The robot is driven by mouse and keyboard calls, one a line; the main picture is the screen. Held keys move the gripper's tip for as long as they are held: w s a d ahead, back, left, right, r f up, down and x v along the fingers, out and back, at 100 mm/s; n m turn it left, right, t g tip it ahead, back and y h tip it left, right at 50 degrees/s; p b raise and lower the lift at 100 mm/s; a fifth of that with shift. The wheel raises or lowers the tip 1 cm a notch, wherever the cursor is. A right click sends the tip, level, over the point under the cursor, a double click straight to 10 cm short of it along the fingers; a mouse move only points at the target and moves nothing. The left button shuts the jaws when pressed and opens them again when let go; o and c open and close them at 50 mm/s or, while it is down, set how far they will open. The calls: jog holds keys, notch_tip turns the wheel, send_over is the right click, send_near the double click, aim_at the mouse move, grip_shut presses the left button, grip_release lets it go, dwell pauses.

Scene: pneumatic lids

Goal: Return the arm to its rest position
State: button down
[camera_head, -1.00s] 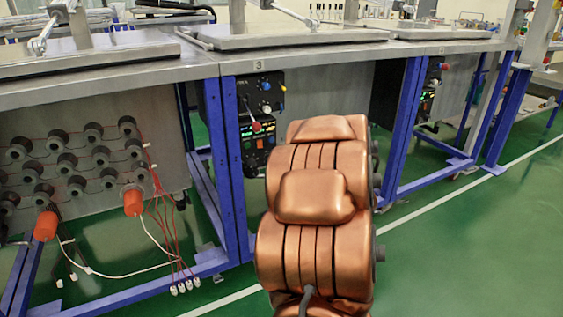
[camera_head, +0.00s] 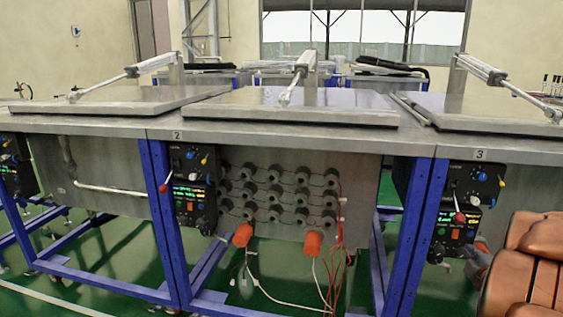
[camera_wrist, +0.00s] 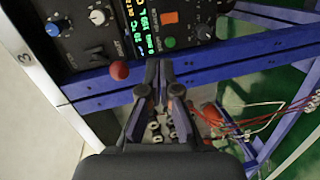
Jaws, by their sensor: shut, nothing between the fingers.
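My gripper (camera_wrist: 159,75) is shut and empty in the wrist view, its two dark fingers close together. It points at the front of the station marked 3, beside a red ball-topped lever (camera_wrist: 119,70) and below the control panel (camera_wrist: 150,28) in that picture. I cannot tell whether the fingertips touch anything. In the head view my copper-coloured arm fills the lower right corner, in front of the station 3 bench. That station's control panel (camera_head: 467,195) and red lever knob (camera_head: 459,218) show left of the arm. My gripper cannot be made out clearly there.
The steel lid of station 2 (camera_head: 290,105) lies flat and shut, as does the lid of station 3 (camera_head: 490,110). Blue frame legs (camera_head: 165,220) stand along the bench front. Orange plugs (camera_head: 313,243) and loose cables hang under station 2. Green floor shows below.

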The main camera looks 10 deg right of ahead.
jog(key=s+a+r+m+g+y+p, duration=0.1)
jog(key=s+a+r+m+g+p, duration=0.25)
jog(key=a+r+p, duration=0.5)
jog(key=s+a+r+m+g+y+p, duration=0.2)
jog(key=a+r+m+g+p, duration=0.35)
jog(key=a+p, duration=0.5)
jog(key=s+a+r+m+g+y+p, duration=0.1)
jog(key=s+a+r+g+y+p, duration=0.1)
jog(key=s+a+r+p, duration=0.4)
jog(key=s+a+r+m+g+y+p, duration=0.1)
jog(key=s+a+r+g+p, duration=0.3)
jog(key=s+a, duration=1)
notch_tip(320, 180, up, 4)
jog(key=shift+s+a+f+g+y+p, duration=0.2)
jog(key=shift+a+g+y+p, duration=0.2)
jog(key=shift+a+y+p, duration=0.55)
jog(key=shift+h+p, duration=0.25)
jog(key=shift+p, duration=0.05)
